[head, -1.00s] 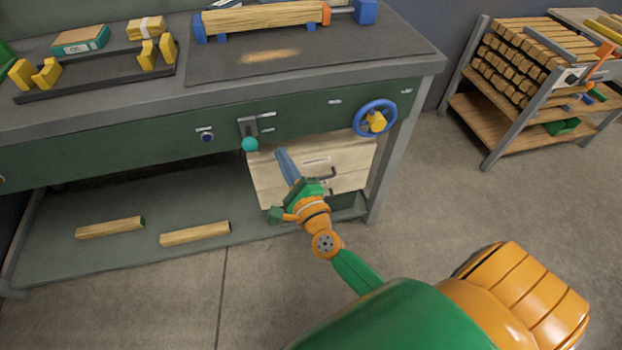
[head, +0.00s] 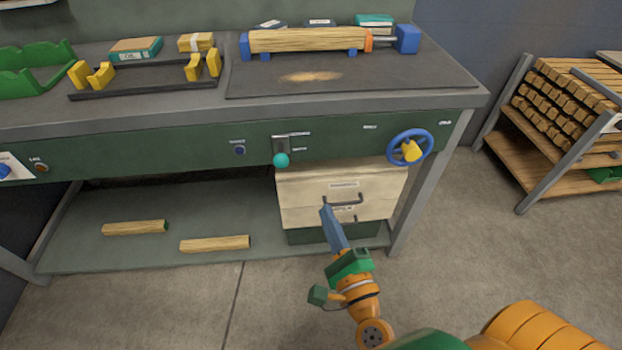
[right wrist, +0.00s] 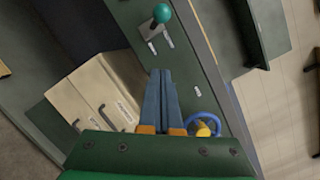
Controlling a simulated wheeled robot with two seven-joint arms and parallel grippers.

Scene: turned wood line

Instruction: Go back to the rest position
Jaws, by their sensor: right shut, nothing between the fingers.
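My right gripper (head: 327,212) is in front of the cream drawer unit (head: 310,185) under the bench, near its dark handles. Its blue fingers are together with nothing between them. In the right wrist view the closed fingers (right wrist: 163,75) point at the green bench front, between the drawer unit (right wrist: 92,90) and the blue handwheel (right wrist: 203,126). Whether the fingertips touch anything cannot be told. My left gripper is not in view.
The bench (head: 180,115) carries a wooden blank (head: 308,40) between blue and orange holders, and a black rack (head: 150,86) with yellow supports. A teal-knobbed lever (head: 281,159) and blue handwheel (head: 429,148) stick out in front. A wood-stacked shelf (head: 565,100) stands right; floor between is clear.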

